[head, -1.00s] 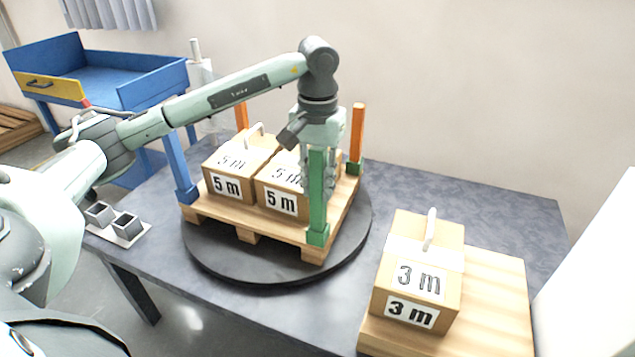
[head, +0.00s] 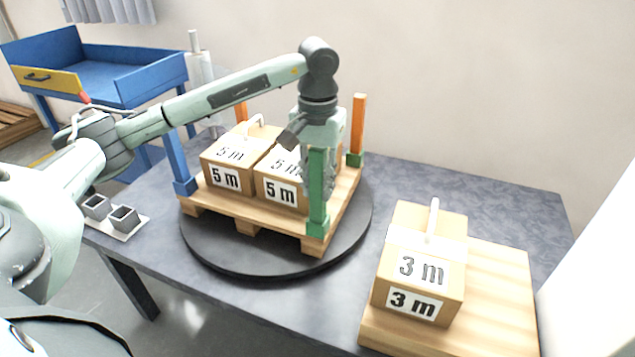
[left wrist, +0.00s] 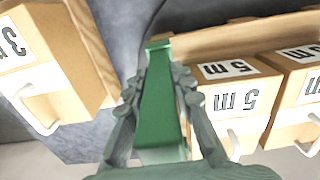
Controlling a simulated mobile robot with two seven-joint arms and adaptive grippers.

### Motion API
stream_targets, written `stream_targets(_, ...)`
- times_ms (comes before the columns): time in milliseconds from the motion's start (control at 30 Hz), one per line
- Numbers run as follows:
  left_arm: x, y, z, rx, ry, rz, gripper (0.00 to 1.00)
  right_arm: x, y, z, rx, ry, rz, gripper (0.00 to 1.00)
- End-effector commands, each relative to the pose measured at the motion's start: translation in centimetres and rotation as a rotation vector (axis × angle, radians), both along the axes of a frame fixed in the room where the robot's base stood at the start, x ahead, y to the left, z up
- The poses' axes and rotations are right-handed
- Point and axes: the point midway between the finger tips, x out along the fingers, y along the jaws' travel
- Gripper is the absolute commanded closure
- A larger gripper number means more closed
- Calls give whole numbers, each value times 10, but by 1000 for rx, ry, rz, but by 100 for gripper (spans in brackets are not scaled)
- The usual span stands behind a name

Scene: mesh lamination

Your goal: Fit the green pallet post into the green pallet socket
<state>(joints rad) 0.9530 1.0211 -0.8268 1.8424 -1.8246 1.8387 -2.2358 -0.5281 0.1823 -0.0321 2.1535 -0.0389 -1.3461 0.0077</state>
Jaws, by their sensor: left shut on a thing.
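The green pallet post (head: 318,170) stands upright at the pallet's front right corner. The green pallet socket (head: 318,226) is at its foot, and the post's lower end meets it; how deep it sits I cannot tell. In the left wrist view the post (left wrist: 160,110) runs between the fingers to the socket (left wrist: 158,44). My left gripper (head: 318,180) points down and is shut on the post; its fingers also show in the left wrist view (left wrist: 158,90). My right gripper is out of view.
The wooden pallet (head: 272,225) rests on a black round turntable (head: 225,250) and carries boxes marked 5 m (head: 282,190). A blue post (head: 177,165) and orange posts (head: 358,125) stand at other corners. A 3 m box (head: 415,275) sits on a wooden board (head: 500,300) at right.

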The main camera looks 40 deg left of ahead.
Motion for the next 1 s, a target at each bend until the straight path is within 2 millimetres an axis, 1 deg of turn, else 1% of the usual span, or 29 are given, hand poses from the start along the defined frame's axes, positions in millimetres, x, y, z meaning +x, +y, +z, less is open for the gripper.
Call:
stream_targets(400,0,0,-11,0,0,0,100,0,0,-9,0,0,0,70)
stream_targets(433,0,0,-10,0,-1,0,74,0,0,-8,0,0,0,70)
stream_targets(600,0,0,-10,0,-1,0,53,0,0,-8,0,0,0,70)
stream_targets(867,0,0,-10,0,0,0,53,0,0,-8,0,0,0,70)
stream_targets(1000,1,0,-3,-1,-2,0,53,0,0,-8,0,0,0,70)
